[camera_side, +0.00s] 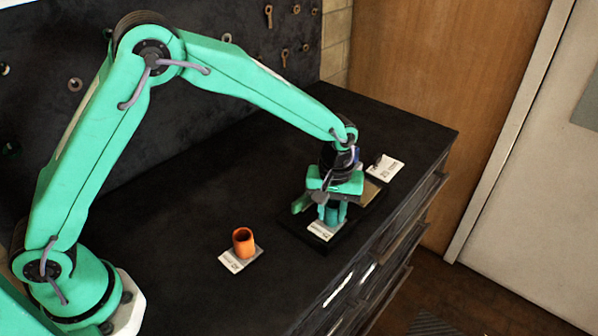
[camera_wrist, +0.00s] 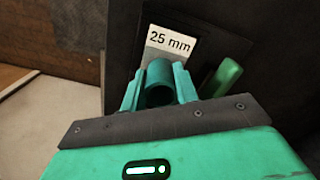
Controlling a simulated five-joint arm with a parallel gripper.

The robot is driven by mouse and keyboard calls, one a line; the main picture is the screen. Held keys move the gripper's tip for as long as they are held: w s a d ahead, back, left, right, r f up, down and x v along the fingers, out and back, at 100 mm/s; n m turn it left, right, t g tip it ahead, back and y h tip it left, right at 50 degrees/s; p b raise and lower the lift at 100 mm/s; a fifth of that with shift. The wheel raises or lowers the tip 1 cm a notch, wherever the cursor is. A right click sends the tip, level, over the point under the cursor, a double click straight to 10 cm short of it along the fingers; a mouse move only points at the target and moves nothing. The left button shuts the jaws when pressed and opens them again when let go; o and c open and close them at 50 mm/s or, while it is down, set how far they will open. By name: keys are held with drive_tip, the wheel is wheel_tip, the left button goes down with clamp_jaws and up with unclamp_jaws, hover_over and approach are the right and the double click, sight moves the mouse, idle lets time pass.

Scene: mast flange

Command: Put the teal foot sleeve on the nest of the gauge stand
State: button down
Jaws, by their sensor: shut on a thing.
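The teal foot sleeve (camera_wrist: 160,72) is a short hollow tube held between the two fingers of my gripper (camera_wrist: 158,90). In the side view the sleeve (camera_side: 332,217) shows partly between the fingers of my gripper (camera_side: 331,211), upright or nearly so. The gauge stand is a black base (camera_side: 318,244) under my gripper, with a white label; in the wrist view the label (camera_wrist: 171,40) reads 25 mm. A green upright piece (camera_wrist: 221,77) stands beside the sleeve. The nest is hidden, and I cannot tell whether the sleeve touches it.
An orange sleeve (camera_side: 243,241) stands on a white card (camera_side: 241,258) to the left. Another white card (camera_side: 386,167) with a dark item lies behind my gripper. The black cabinet top (camera_side: 180,240) is clear around the orange sleeve; its front edge is close at right.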

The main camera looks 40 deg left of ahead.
drive_tip(key=c, duration=1.1)
unclamp_jaws()
drive_tip(key=shift+o, duration=0.2)
wheel_tip(320, 180, up, 12)
drive_tip(key=shift+r, duration=0.15)
drive_tip(key=shift+a, duration=0.1)
